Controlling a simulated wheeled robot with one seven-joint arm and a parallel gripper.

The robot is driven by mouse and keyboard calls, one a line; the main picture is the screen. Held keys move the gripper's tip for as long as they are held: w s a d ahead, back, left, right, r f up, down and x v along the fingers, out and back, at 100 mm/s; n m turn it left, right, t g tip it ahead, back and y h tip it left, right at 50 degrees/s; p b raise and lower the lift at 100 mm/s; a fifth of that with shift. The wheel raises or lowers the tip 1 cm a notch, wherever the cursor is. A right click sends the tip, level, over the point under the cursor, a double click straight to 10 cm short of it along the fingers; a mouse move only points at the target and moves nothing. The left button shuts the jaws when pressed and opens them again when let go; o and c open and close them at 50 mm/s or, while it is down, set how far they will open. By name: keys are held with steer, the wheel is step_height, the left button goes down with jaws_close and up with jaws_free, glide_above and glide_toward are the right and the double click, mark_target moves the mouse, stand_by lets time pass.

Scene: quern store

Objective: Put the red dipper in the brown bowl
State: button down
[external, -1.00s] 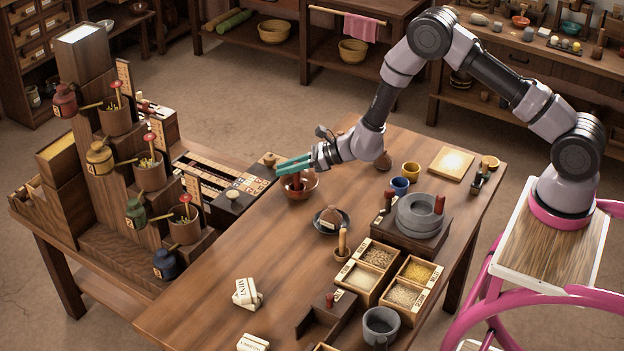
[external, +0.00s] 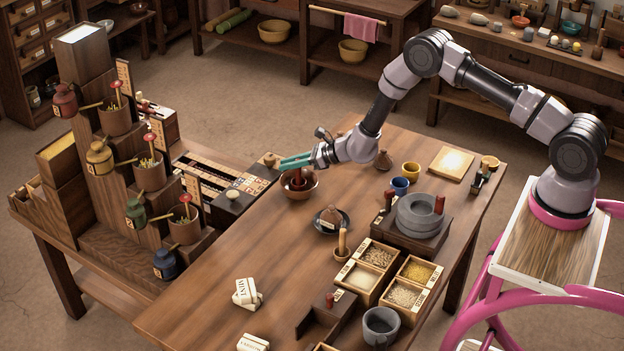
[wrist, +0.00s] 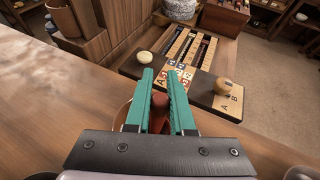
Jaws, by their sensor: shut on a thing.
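My gripper (external: 285,163) is at the far left side of the long table, over the brown bowl (external: 311,191). In the wrist view my gripper (wrist: 161,78) has its two green fingers close together on a dark red-brown upright piece, which I take to be the red dipper (wrist: 159,112). In the external view the red dipper (external: 298,181) shows below the fingers, its lower part inside the bowl's outline. I cannot tell whether it touches the bowl's floor. The bowl's rim (wrist: 122,116) shows beside the fingers in the wrist view, mostly hidden by my gripper.
A stepped wooden stand (external: 100,190) with pots and jars is on the left. A low box with a pale knob (external: 233,194) is close to the bowl. A dark dish (external: 331,222) with a brown lump, cups and a grey quern (external: 420,215) stand to the right. The table's near-left part is mostly clear.

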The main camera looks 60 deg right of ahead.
steer(key=shift+f, duration=0.95)
steer(key=shift+f, duration=0.1)
steer(key=c, duration=0.8)
jaws_free()
steer(key=shift+o, duration=0.2)
